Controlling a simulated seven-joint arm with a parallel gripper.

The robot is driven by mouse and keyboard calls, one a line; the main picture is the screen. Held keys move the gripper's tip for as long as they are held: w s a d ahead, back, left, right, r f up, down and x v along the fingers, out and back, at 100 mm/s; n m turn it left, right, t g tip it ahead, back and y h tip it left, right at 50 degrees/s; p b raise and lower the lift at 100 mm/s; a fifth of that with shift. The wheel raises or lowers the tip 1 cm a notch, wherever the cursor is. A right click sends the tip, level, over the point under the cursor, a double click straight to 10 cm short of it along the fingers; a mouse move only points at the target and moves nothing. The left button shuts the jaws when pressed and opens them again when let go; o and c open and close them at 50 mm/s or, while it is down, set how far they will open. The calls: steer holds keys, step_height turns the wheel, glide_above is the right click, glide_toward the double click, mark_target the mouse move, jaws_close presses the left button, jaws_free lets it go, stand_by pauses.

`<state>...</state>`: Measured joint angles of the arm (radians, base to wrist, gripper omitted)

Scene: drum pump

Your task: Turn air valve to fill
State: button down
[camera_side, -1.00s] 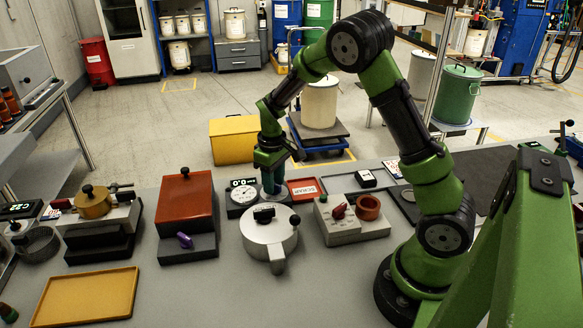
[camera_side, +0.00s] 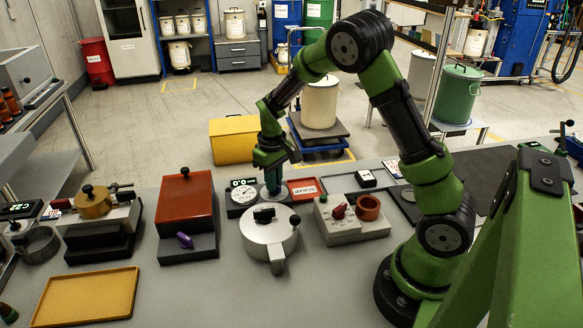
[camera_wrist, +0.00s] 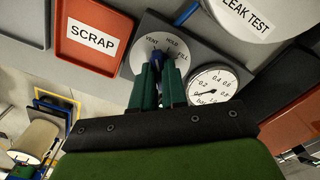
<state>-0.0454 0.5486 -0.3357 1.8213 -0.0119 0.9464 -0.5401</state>
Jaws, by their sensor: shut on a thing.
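The air valve is a round pale dial (camera_wrist: 139,62) marked VENT, HOLD and FILL on a dark panel in the wrist view. In the side view my gripper (camera_side: 272,188) reaches down at the valve behind the silver pot.
The silver lidded pot (camera_side: 268,236) stands just in front of the valve. A red SCRAP tray (camera_side: 304,188) and a grey block with a red knob (camera_side: 352,222) are to the right. A red-brown box (camera_side: 186,205) is left. Bench space near the yellow tray (camera_side: 85,297) is clear.

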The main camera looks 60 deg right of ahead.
steer(key=m, duration=0.8)
steer(key=shift+m, duration=0.4)
steer(key=m, duration=0.3)
steer(key=shift+m, duration=2.3)
steer(key=c, duration=1.2)
jaws_free()
steer(key=shift+o, duration=0.2)
steer(key=shift+r, duration=0.1)
